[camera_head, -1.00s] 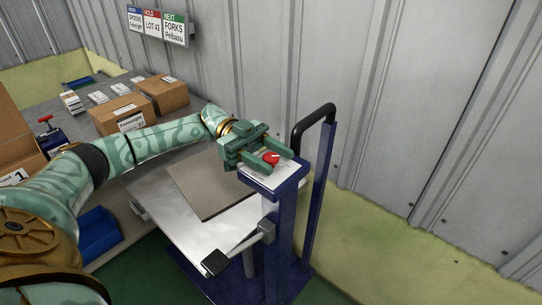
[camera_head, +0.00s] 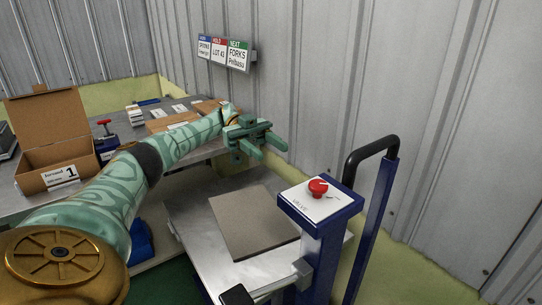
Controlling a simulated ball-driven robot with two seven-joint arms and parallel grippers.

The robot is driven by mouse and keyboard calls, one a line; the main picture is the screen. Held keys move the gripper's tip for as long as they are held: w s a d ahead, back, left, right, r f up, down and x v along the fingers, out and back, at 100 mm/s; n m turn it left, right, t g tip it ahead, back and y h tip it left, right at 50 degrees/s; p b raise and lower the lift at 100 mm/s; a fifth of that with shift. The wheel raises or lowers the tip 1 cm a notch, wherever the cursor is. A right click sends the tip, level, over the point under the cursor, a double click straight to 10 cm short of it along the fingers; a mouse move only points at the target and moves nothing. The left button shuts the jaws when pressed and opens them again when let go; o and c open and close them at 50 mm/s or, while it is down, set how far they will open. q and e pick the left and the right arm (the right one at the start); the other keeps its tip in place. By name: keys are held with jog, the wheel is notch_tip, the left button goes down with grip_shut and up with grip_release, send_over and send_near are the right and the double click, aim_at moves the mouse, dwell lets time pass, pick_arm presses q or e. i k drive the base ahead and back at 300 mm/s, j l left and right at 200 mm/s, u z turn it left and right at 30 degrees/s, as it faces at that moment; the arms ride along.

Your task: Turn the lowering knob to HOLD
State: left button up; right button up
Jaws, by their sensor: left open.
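The red lowering knob (camera_head: 318,187) sits on a white plate (camera_head: 316,203) on top of the blue post (camera_head: 322,240) of a lift table. The plate carries small print that is too small to read fully, so the knob's setting cannot be told. My left gripper (camera_head: 272,146) is open and empty. It is in the air behind and to the left of the knob, clear of it. My right gripper is not in view.
A black handle (camera_head: 375,150) rises to the right of the post. A grey mat (camera_head: 252,222) lies on the metal lift platform (camera_head: 190,210). A workbench with an open carton (camera_head: 48,142) stands left. Signs (camera_head: 222,52) hang on the corrugated wall.

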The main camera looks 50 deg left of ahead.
aim_at(318, 187)
jog(key=k, duration=1)
